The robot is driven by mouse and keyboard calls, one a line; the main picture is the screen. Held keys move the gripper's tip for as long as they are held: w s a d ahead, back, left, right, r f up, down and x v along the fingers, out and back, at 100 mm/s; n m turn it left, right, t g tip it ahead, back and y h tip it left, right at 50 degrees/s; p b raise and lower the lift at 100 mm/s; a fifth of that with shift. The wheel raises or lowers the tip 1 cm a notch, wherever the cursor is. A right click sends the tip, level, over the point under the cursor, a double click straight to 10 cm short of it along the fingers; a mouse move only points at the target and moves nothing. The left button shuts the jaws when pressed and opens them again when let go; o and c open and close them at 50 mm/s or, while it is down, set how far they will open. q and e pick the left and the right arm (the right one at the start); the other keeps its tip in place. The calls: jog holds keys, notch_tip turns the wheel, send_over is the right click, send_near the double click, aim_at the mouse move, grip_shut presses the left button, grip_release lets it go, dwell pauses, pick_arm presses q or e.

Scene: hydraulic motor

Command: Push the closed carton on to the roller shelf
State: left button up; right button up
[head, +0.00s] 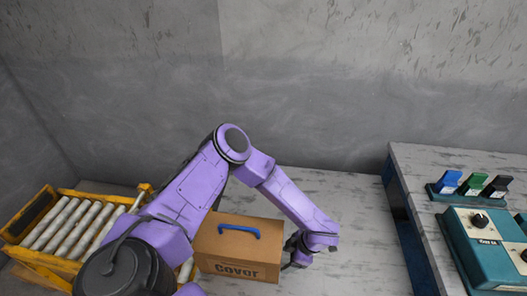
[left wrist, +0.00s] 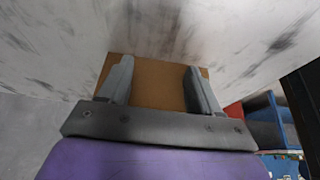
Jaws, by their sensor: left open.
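The closed brown carton (head: 238,245), with a blue handle on top and the word "Cover" on its front, stands on a scuffed pale surface. The roller shelf (head: 58,252), a yellow frame with grey rollers, is to its left, partly hidden by my arm. My left gripper (head: 292,257) is low at the carton's right side. In the left wrist view its two fingers (left wrist: 158,70) are apart, with the carton's brown side (left wrist: 158,92) between and beyond them. I cannot tell whether they touch it. My right gripper is not in view.
A workbench (head: 440,160) with a dark blue frame stands at the right. It carries a teal control box (head: 482,245) and a row of blue, green and black switches (head: 473,184). A grey wall is behind. The pale surface right of my left gripper is clear.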

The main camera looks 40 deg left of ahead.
pick_arm(q)
jog(key=shift+s, duration=0.1)
jog(key=shift+s+a+p, duration=0.2)
jog(key=shift+a+p, duration=0.1)
jog(key=shift+a, duration=0.1)
jog(key=shift+s+a+p, duration=0.5)
jog(key=shift+s+a, duration=0.05)
jog(key=shift+a, duration=0.35)
jog(key=shift+s+a+p, duration=0.5)
jog(key=shift+a, duration=0.4)
jog(key=shift+s+a+p, duration=0.3)
jog(key=shift+s+a, duration=0.1)
jog(key=shift+a, duration=0.25)
jog(key=shift+s+a+p, duration=0.25)
jog(key=shift+s+a, duration=0.15)
jog(key=shift+a, duration=0.25)
